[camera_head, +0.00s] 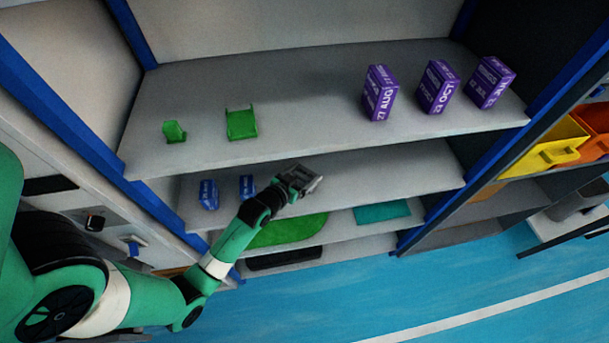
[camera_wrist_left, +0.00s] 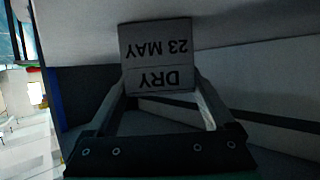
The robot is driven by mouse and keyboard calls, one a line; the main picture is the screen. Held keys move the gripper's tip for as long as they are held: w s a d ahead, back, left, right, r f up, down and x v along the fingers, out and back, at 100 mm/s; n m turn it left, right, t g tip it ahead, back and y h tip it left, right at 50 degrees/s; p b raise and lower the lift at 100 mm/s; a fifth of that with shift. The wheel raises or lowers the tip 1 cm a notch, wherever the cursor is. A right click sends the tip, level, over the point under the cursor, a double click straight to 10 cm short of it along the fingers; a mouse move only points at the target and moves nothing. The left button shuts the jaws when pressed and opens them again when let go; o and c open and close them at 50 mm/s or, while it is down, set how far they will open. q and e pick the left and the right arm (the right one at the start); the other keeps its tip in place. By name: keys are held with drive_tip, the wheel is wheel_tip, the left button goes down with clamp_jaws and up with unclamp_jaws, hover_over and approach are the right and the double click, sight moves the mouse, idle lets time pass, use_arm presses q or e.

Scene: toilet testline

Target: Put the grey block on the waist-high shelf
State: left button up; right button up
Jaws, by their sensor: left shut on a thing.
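The grey block (camera_wrist_left: 157,50), printed "DRY 23 MAY" and upside down in the left wrist view, sits between the fingertips of my left gripper (camera_wrist_left: 160,90). In the head view my left gripper (camera_head: 300,180) is shut on it, at the front of the shelving, over the middle shelf (camera_head: 385,180). The block is small and mostly merged with the gripper there. Whether it touches a shelf I cannot tell. My right gripper is not in view.
The upper shelf (camera_head: 290,95) carries purple boxes (camera_head: 380,93) at right and two green holders (camera_head: 241,123) at left. Small blue boxes (camera_head: 208,194) stand at the middle shelf's left. Below lie a green mat (camera_head: 290,230) and a teal mat (camera_head: 382,212). The middle shelf's right part is clear.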

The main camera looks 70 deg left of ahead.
use_arm(q)
drive_tip(key=shift+w+a+r, duration=0.1)
drive_tip(key=o, duration=1.3)
drive_tip(key=shift+s+d+r, duration=0.15)
drive_tip(key=shift+s+d, duration=0.05)
drive_tip(key=shift+s, duration=0.1)
drive_tip(key=p+v, duration=0.2)
drive_tip(key=v, duration=0.9)
drive_tip(key=shift+p, duration=0.35)
drive_tip(key=shift+s+d, duration=0.1)
